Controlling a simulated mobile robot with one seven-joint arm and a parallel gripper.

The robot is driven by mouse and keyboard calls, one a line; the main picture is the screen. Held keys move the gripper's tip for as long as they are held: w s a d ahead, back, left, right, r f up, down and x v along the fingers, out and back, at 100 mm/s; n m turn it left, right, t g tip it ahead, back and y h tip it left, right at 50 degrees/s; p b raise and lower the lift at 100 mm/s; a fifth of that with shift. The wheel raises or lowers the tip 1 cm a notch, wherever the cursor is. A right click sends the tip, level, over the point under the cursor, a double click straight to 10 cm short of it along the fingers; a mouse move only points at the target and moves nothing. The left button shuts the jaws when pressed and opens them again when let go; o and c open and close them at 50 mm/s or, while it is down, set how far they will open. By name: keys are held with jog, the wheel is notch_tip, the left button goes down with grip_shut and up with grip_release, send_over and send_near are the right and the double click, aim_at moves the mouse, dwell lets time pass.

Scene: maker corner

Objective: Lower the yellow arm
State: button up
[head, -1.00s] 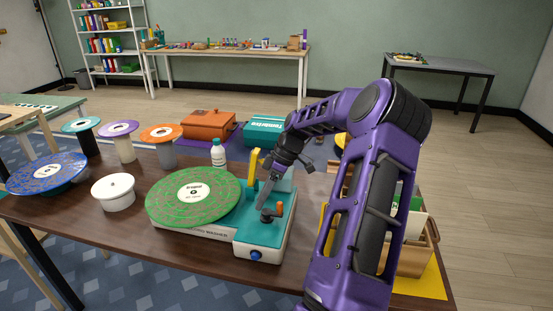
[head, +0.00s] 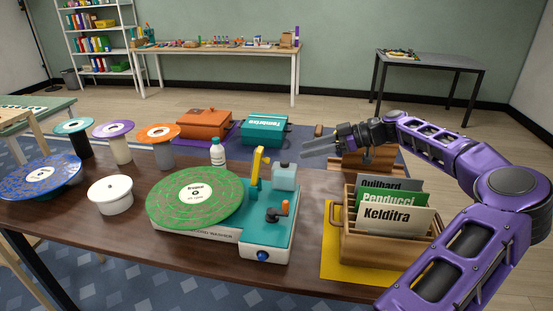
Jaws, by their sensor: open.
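The record washer (head: 205,231) has a white base and a teal deck, with a green-patterned record (head: 220,211) lying flat on its left part. The yellow arm (head: 254,170) stands up steeply from the back of the deck, beside the record's right edge and clear of its surface.
A clear tank (head: 284,179) stands on the deck just right of the yellow arm. A wooden crate of labelled cards (head: 382,247) is to the right. A bottle (head: 217,155), white pot (head: 111,208) and spindle stands are to the left.

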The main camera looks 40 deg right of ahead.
jog(key=x, duration=1)
jog(key=shift+w+f+b, duration=0.25)
jog(key=shift+w+b, duration=0.05)
jog(key=shift+a, duration=0.15)
grip_shut()
dwell(0.7)
